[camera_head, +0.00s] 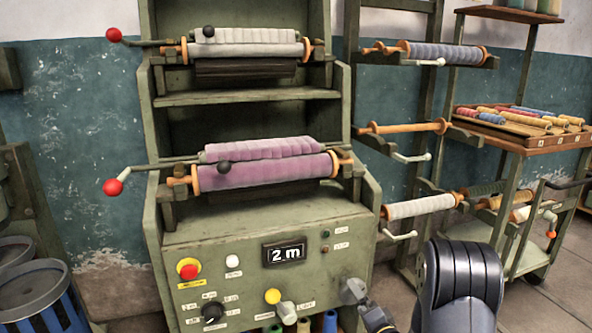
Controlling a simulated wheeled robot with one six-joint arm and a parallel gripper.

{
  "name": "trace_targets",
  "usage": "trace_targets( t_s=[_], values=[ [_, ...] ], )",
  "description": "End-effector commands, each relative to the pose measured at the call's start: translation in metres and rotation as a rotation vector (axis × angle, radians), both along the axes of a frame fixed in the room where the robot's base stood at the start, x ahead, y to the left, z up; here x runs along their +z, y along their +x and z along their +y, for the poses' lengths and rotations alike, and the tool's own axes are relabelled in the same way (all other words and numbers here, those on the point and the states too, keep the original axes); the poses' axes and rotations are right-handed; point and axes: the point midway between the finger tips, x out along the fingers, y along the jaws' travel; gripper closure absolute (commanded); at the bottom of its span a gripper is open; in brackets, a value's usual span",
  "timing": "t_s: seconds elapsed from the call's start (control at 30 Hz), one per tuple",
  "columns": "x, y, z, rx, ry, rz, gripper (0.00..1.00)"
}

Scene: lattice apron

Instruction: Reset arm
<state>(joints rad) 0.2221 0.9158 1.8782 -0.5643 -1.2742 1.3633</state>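My dark arm link rises at the bottom right of the head view. A dark, yellow-banded part of my arm is beside it at the bottom edge. A grey piece just above that part, in front of the panel's lower right, seems to be my gripper (354,291). Its fingers cannot be made out, so I cannot tell whether it is open or shut. I see nothing clearly held.
A green machine (245,98) carries a white roll (245,49) and a pink roll (262,171), with red-knobbed cranks on the left. Its panel has a display (284,253) and a red button (188,270). A blue bin (40,297) and a rack of rollers (405,127) flank it.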

Motion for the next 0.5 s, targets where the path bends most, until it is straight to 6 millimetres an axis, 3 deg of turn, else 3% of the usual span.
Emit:
trace_targets(
  t_s=[0.27,0.5],
  values=[
    [-0.001,0.053,0.018,0.001,0.0,-0.003,0.04],
    [0.0,0.052,0.017,-0.001,-0.181,-0.06,0.04]
  ],
)
